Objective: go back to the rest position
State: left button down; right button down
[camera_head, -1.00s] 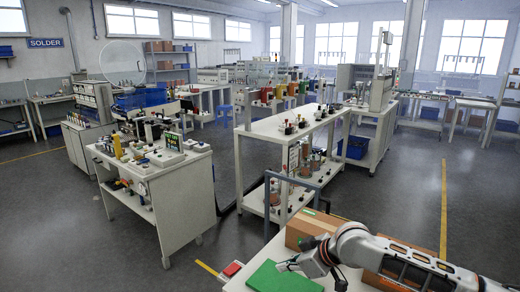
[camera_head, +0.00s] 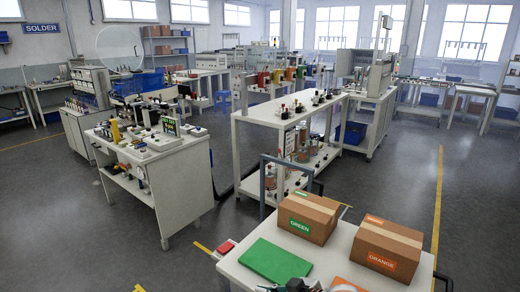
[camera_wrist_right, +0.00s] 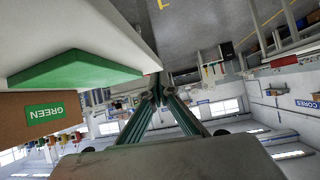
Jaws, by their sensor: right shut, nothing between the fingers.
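My right gripper (camera_wrist_right: 160,90) shows in the right wrist view with its two fingers drawn together at the tips and nothing between them. In the head view, a small dark and grey part, likely of my right arm or gripper, shows at the bottom edge by the green mat (camera_head: 276,262). The rest of that arm is out of the picture. The green mat also shows in the right wrist view (camera_wrist_right: 75,70), to the left of the fingers and apart from them. My left gripper is in neither view.
A cardboard box labelled GREEN (camera_head: 308,216) and one labelled ORANGE (camera_head: 387,248) stand on the white table (camera_head: 338,250). An orange mat (camera_head: 346,285) is cut off at the bottom edge. A red-topped item (camera_head: 226,247) lies at the left corner. A white shelf cart stands behind.

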jog(key=s+d+f+m+t+h, duration=0.1)
jog(key=s+d+f+m+h, duration=0.1)
jog(key=s+d+f, duration=0.6)
jog(key=s+d+f+m+t+h, duration=0.1)
jog(key=s+d+f+m+h, duration=0.2)
jog(key=s+d, duration=1)
notch_tip(320, 180, down, 5)
jog(key=shift+s+f+t+h, duration=0.2)
jog(key=shift+s+t+h, duration=0.2)
jog(key=shift+s+h, duration=0.6)
